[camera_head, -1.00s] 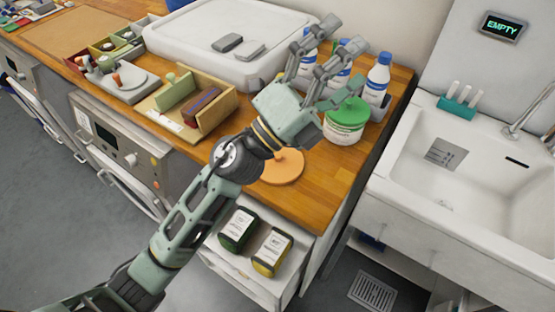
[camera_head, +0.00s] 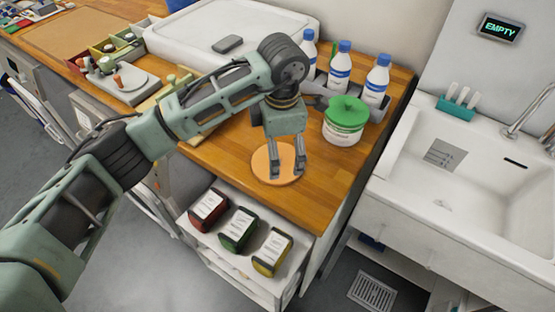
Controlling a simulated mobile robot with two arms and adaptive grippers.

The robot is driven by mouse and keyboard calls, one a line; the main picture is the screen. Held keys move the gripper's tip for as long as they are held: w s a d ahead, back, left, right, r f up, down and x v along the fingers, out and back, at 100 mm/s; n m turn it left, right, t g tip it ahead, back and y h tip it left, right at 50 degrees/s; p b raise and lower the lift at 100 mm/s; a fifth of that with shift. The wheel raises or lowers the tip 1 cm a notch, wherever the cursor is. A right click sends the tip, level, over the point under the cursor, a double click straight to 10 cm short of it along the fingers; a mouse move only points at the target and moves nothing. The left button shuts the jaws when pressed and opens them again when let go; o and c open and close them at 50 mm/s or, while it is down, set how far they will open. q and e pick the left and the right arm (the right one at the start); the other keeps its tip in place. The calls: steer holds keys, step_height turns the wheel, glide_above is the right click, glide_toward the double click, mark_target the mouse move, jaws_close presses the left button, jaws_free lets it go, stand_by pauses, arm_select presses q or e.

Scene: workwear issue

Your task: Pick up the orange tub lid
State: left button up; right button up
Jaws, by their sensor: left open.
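The orange tub lid (camera_head: 265,176) is a flat round disc lying on the wooden counter near its front edge. My left gripper (camera_head: 287,174) points down over the lid with its two fingers apart, one near the lid's middle and one toward its right side. I cannot tell whether the fingertips touch the lid. The fingers hide part of the lid, and nothing shows held between them. My right gripper is not in view.
An open drawer (camera_head: 215,248) below the counter holds several labelled containers. A sink (camera_head: 470,180) is at right.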

arm_select(q)
step_height(320, 180, down, 5)
steer(key=shift+w+r+p, duration=0.1)
steer(key=shift+r+p, duration=0.1)
steer(key=shift+p, duration=0.95)
steer(key=shift+f, duration=0.6)
steer(key=c, duration=1.4)
steer(key=shift+a, duration=0.1)
steer(key=shift+c, duration=0.3)
